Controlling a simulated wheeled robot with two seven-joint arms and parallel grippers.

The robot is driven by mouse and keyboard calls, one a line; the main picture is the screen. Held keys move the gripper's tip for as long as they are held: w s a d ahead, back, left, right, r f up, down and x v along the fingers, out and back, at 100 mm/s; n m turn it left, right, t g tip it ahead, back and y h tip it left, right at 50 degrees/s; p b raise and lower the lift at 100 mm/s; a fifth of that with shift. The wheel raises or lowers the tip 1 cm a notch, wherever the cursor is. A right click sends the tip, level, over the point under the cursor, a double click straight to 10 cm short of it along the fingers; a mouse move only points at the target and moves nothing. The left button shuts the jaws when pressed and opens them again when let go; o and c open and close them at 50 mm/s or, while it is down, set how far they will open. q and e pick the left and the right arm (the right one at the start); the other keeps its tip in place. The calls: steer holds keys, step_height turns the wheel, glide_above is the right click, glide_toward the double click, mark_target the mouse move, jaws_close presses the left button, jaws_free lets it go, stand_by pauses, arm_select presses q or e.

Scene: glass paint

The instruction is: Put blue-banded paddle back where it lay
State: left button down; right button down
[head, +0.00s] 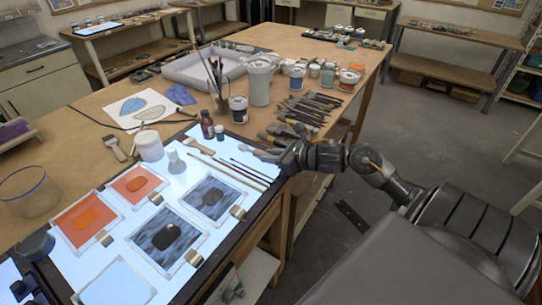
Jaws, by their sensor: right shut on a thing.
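My right gripper (268,151) reaches in from the right over the right edge of the lit panel (120,283). It is shut on a small pale thing, which I take for the blue-banded paddle. Its blue band cannot be made out at this size, and the fingers hide part of it. Thin brushes or sticks (228,168) lie on the panel just left of and below the gripper. My left gripper is not in view.
Framed orange panes (72,222) and grey-blue panes (157,254) lie on the panel. A white tub (149,146), a dark bottle (207,124) and a brush jar (218,97) stand behind. Many brushes (305,108) lie close beyond the gripper, beside a grey canister (259,81).

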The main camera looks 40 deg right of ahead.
steer(key=shift+f+b, duration=0.3)
steer(key=shift+b, duration=0.25)
stand_by(0.6)
steer(key=c, duration=1.2)
jaws_free()
steer(key=b+v, duration=0.2)
steer(key=v, duration=0.8)
steer(key=shift+s+r, duration=0.25)
steer(key=shift+s, duration=0.1)
steer(key=shift+d, duration=0.15)
